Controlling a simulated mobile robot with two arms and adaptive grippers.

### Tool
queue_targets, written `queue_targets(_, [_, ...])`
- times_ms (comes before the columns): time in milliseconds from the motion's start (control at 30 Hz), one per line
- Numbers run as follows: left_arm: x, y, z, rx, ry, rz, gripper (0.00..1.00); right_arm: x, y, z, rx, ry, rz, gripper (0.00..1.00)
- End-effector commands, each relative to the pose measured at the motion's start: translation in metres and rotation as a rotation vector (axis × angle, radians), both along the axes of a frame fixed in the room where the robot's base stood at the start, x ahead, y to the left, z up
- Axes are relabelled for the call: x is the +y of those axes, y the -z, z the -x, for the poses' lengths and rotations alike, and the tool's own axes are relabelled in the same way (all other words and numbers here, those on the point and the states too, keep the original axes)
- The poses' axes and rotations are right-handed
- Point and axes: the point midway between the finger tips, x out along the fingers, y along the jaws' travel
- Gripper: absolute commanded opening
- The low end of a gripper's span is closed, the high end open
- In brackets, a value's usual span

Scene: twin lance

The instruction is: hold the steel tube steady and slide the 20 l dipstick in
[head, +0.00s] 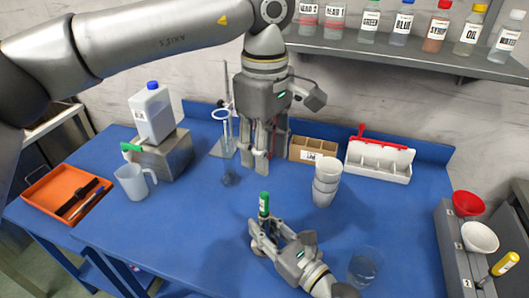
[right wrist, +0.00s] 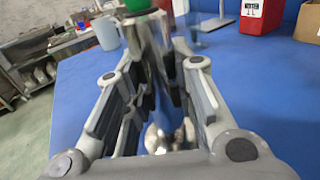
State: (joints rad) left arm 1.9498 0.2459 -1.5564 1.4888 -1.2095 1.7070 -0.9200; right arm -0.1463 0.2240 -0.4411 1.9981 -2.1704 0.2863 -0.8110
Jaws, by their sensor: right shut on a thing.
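My left gripper (head: 264,160) hangs fingers down over the back of the table, higher and farther back. Its fingers look apart, with a thin red thing partly hidden at them.
A ring stand (head: 222,114) with a glass cylinder stands left of my left gripper. A cardboard box (head: 312,149), stacked white cups (head: 326,180) and a white rack (head: 379,160) are on the right. A clear beaker (head: 364,266) stands near my right gripper. The left-front blue table is clear.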

Motion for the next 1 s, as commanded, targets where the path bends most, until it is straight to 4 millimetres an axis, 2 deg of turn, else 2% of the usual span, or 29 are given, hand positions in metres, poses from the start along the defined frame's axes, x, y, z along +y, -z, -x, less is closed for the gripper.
queue_targets(167, [0.0, 0.0, 0.0, 0.0, 0.0, 0.0, 0.38, 0.0, 0.0, 0.0, 0.0, 0.0, 0.0, 0.0])
queue_targets(200, [0.0, 0.0, 0.0, 0.0, 0.0, 0.0, 0.38, 0.0, 0.0, 0.0, 0.0, 0.0, 0.0, 0.27])
queue_targets(400, [0.0, 0.001, 0.0, 0.0, 0.0, 0.0, 0.38, 0.0, 0.0, 0.0, 0.0, 0.0, 0.0, 0.49])
queue_targets(767, [0.0, 0.001, 0.0, -0.001, 0.0, 0.001, 0.38, -0.003, 0.0, 0.003, 0.0, 0.0, 0.0, 0.49])
queue_targets(1000, [0.0, 0.001, 0.0, -0.001, 0.0, 0.001, 0.38, -0.025, 0.002, 0.029, 0.002, -0.001, 0.006, 0.49])
